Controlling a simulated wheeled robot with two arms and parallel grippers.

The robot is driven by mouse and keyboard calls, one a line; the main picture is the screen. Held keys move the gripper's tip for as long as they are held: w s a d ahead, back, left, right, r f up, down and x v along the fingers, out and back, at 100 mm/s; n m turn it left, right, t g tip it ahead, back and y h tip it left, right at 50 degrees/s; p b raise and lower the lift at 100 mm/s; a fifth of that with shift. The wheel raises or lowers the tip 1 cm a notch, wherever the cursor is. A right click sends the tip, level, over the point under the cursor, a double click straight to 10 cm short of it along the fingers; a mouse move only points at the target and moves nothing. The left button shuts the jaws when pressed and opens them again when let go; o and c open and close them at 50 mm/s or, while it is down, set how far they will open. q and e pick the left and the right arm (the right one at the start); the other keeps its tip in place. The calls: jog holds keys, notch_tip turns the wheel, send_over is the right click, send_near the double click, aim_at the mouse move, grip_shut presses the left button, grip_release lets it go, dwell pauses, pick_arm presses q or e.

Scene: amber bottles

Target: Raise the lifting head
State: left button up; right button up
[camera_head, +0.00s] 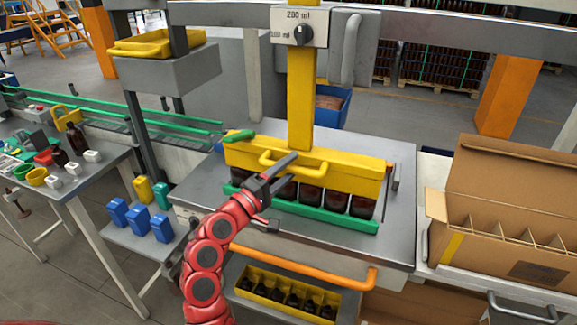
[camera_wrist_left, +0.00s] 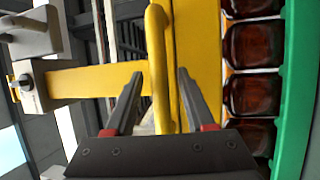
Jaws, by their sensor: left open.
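The yellow lifting head (camera_head: 350,172) sits low at the bottom of a yellow vertical column (camera_head: 301,95), over a row of dark amber bottles (camera_head: 335,201) in a green tray (camera_head: 335,220). A yellow bar handle (camera_head: 321,166) sticks out from the head's front. My left gripper (camera_head: 289,170) is at this handle, open. In the left wrist view, the handle (camera_wrist_left: 158,60) passes between the two open fingers (camera_wrist_left: 158,90), with a gap visible on each side. The bottles (camera_wrist_left: 250,95) stand along the right of that view. My right gripper is not in view.
An open cardboard box (camera_head: 510,205) with dividers stands at the right. An orange rail (camera_head: 310,270) runs along the machine's front, above a yellow crate of bottles (camera_head: 285,297). A volume dial (camera_head: 302,33) is on the beam above. Blue blocks (camera_head: 140,215) sit at left.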

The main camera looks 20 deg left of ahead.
pick_arm(q)
grip_shut()
jog(key=shift+f, duration=0.1)
dwell(1.2)
